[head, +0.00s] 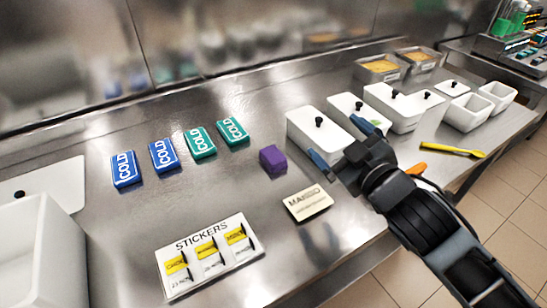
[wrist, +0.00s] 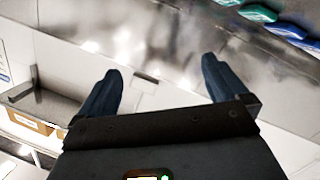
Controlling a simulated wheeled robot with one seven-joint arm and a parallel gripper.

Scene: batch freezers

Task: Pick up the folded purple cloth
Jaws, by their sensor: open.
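The folded purple cloth (head: 272,159) is a small block lying on the steel counter in the head view, near the middle. My gripper (head: 347,147) is to the right of the cloth, above the counter by the white lidded containers, apart from the cloth. Its two dark blue fingers are spread wide with nothing between them. The wrist view shows the open fingers (wrist: 160,88) over blurred steel and white surfaces; the cloth does not show there.
Blue and teal COLD packs (head: 164,154) lie left of the cloth. A STICKERS holder (head: 207,257) and a MANGO card (head: 308,203) lie in front. White lidded containers (head: 318,135) line the right. A yellow spatula (head: 452,149) lies near the edge. Counter around the cloth is clear.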

